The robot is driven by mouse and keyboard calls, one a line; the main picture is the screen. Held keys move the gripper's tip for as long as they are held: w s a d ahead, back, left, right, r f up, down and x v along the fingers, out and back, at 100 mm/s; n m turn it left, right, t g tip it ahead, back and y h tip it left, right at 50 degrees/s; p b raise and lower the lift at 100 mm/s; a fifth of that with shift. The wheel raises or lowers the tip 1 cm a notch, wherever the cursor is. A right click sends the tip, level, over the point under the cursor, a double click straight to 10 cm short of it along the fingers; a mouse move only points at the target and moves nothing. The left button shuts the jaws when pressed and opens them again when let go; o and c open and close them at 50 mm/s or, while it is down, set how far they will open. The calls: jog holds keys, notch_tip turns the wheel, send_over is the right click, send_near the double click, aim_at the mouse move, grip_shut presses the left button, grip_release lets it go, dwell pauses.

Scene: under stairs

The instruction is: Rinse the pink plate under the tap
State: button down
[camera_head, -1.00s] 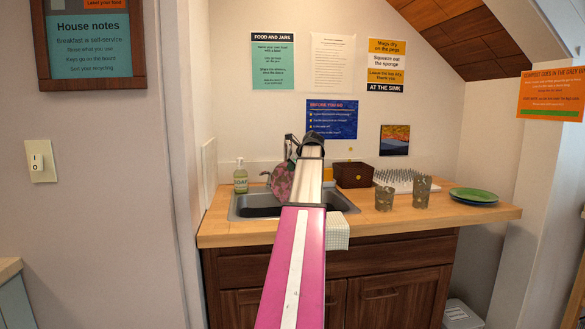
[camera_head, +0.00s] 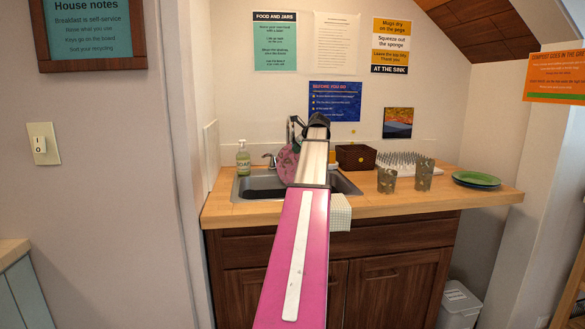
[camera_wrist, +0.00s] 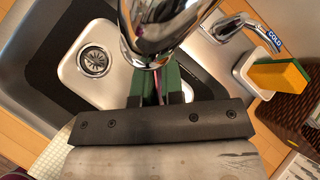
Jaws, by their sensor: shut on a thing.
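The pink plate (camera_head: 287,164) hangs upright over the sink (camera_head: 256,186), partly hidden by my arm in the head view. Some darker marks show on it. My gripper (camera_wrist: 160,88) is shut on the plate, whose edge is a thin pink line between the green fingers in the wrist view. The tap's spout (camera_wrist: 165,30) fills the top centre there, very close to the fingers and covering part of the plate. Whether water runs cannot be told. A handle marked COLD (camera_wrist: 232,25) is at upper right.
A soap bottle (camera_head: 243,157) stands left of the sink. A checked cloth (camera_head: 340,212) hangs over the counter's front edge. To the right are a brown box (camera_head: 355,157), two patterned cups (camera_head: 387,181), a peg rack (camera_head: 405,165) and a green plate (camera_head: 477,178). A sponge (camera_wrist: 278,76) lies near the tap.

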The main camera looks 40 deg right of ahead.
jog(key=shift+w+a, duration=0.15)
jog(key=shift+w+a, duration=0.3)
jog(key=shift+s+d, duration=0.1)
jog(key=shift+d, duration=0.05)
dwell(0.3)
jog(key=shift+s+d, duration=0.3)
jog(key=shift+w+a, duration=0.15)
jog(key=shift+a, duration=0.05)
jog(key=shift+w+a, duration=0.25)
dwell(0.4)
jog(key=shift+s+d, duration=0.1)
jog(key=shift+s+d, duration=0.3)
jog(key=shift+d, duration=0.05)
jog(key=shift+w+a, duration=0.1)
jog(key=shift+a, duration=0.05)
dwell(0.4)
